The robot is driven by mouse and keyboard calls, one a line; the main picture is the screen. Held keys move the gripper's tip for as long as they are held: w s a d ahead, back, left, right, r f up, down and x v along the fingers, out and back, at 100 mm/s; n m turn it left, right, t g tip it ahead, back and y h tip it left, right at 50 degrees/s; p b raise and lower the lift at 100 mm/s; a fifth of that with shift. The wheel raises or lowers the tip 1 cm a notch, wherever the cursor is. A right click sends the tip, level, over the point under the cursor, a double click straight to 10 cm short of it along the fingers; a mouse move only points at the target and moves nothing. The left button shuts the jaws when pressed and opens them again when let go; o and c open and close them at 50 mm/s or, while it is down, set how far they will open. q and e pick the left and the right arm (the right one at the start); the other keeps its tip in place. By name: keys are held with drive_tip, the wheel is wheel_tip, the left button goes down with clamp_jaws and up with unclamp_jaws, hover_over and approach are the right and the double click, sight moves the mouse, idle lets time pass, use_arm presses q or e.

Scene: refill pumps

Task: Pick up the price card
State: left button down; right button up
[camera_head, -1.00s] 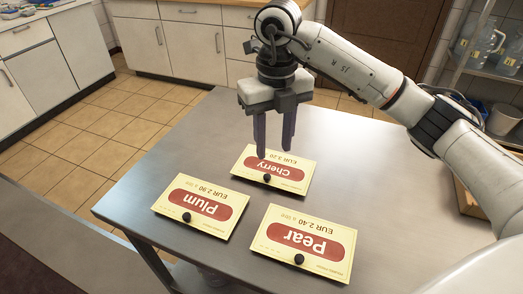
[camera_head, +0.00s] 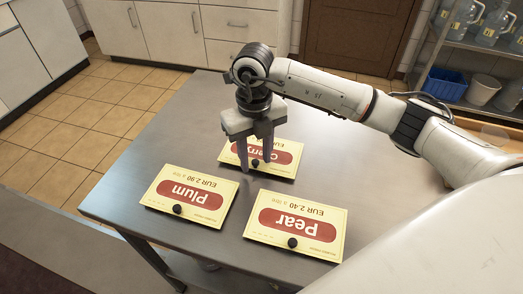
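Three cream price cards with red labels lie on the grey metal table, upside down to me. The Cherry card (camera_head: 284,166) is at the back, the Plum card (camera_head: 188,195) at the left and the Pear card (camera_head: 295,224) at the front right. Each has a small black knob near its front edge. My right gripper (camera_head: 256,166) points down over the Cherry card, fingers apart and empty. The Cherry knob (camera_head: 255,163) shows between its fingertips; I cannot tell if they touch the card. The gripper hides part of the Cherry label. My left gripper is out of view.
The table (camera_head: 150,238) is bare around the cards. Behind it are white cabinets (camera_head: 170,35) and a tiled floor. At the right a shelf holds clear jugs, a blue bin (camera_head: 446,84) and a white bucket (camera_head: 482,90).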

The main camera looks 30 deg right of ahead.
clamp_jaws()
wheel_tip(320, 180, up, 15)
drive_tip(key=p, duration=0.3)
idle(1.0)
idle(0.4)
